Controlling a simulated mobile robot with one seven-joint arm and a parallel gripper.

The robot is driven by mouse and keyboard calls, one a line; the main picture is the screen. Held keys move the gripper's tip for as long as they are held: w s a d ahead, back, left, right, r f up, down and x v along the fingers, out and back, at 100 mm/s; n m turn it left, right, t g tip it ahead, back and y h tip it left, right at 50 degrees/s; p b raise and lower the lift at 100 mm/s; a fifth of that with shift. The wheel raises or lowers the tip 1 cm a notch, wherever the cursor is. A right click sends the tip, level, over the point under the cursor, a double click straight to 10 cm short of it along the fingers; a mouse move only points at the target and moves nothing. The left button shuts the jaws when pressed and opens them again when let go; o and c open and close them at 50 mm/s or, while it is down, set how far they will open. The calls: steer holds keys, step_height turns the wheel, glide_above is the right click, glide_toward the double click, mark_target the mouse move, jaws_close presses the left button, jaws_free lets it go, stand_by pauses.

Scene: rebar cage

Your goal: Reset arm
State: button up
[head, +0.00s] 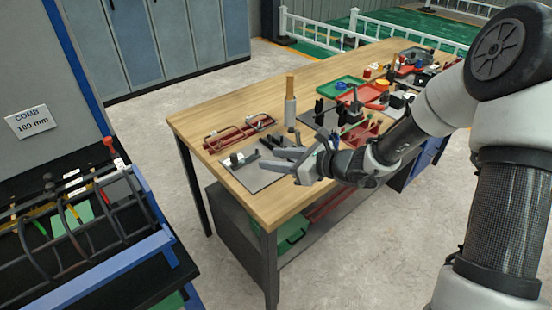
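My gripper (289,156) is at the end of my arm, which reaches in from the right. It is in front of and above the near left part of the wooden workbench (205,120). Its fingers point left and look spread apart, with nothing seen between them. Below and behind the fingers, a grey plate (252,178) with small metal parts lies on the bench. The gripper and wrist hide part of the bench top.
Red frames (238,134) and an upright cylinder with a wooden top (290,100) stand on the bench. Green (343,88) and red (368,95) trays and several tools crowd its far right. A dark bar rack with a blue frame (115,262) is at left. Floor between is clear.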

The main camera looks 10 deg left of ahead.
steer(key=s+d+r+n+g+h+p, duration=0.2)
steer(key=s+r+n, duration=0.4)
steer(key=r, duration=0.1)
steer(key=s+d+r+n+g+h+p, duration=0.1)
steer(key=s+d+r+n+h+p, duration=0.15)
steer(key=s+r+n, duration=0.4)
steer(key=s+d+r+n+t+h+p, duration=0.1)
steer(key=s+d+r+n+h, duration=0.3)
steer(key=d, duration=0.6)
steer(key=s+d+r+n+t+h+p, duration=0.1)
steer(key=s+d+r+n+h+p, duration=0.3)
steer(key=s+d+r, duration=0.5)
steer(key=shift+d+n+t, duration=0.4)
steer(key=shift+d+n, duration=0.1)
steer(key=shift+n, duration=0.75)
steer(key=shift+s, duration=0.1)
